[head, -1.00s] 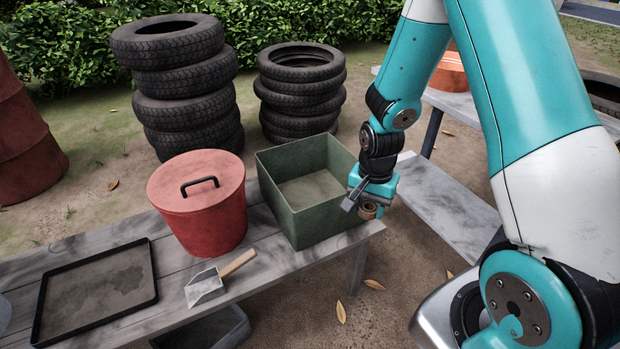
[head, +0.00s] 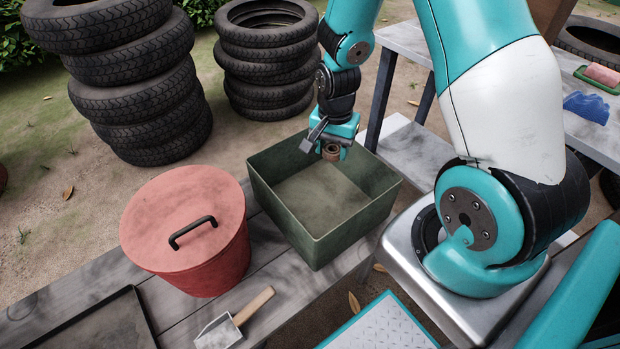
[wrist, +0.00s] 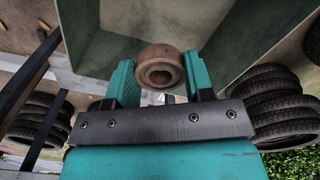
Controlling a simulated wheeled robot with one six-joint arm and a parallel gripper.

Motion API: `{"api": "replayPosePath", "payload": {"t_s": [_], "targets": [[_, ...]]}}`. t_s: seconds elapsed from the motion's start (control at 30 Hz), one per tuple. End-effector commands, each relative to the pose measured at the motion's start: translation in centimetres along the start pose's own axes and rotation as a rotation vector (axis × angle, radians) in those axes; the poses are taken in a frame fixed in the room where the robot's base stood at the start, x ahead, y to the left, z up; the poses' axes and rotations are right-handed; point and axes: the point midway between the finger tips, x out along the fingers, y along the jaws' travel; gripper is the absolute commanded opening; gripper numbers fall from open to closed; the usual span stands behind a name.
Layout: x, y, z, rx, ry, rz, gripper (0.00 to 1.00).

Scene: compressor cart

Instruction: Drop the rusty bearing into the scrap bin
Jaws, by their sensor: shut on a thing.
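The rusty bearing (head: 331,152) is a small brown ring held between the fingers of my gripper (head: 333,150). In the wrist view the bearing (wrist: 160,68) sits between the two teal fingertips of my gripper (wrist: 160,84). The green square open-topped bin (head: 290,217), which I take for the scrap bin, stands on the wooden bench. In the head view my gripper and the bearing appear over the bin's opening, toward its back right; their exact height above the rim is hard to tell. The visible floor of the bin looks empty.
A red lidded bucket (head: 185,235) stands left of the bin. A scoop with a wooden handle (head: 235,320) and a dark tray (head: 85,325) lie on the bench. Tyre stacks (head: 135,85) (head: 265,60) stand behind. Another table (head: 400,50) is at the right.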

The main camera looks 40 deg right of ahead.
Motion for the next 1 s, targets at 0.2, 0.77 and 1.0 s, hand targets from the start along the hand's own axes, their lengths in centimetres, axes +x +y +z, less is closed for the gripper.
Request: {"api": "replayPosePath", "payload": {"t_s": [0.2,0.77,1.0], "targets": [[0.9,-0.1,0.1,-0.002,0.000,0.000,0.22],[6.2,0.0,0.0,0.000,0.000,0.000,0.22],[6.0,0.0,0.0,0.001,0.000,0.000,0.50]]}}
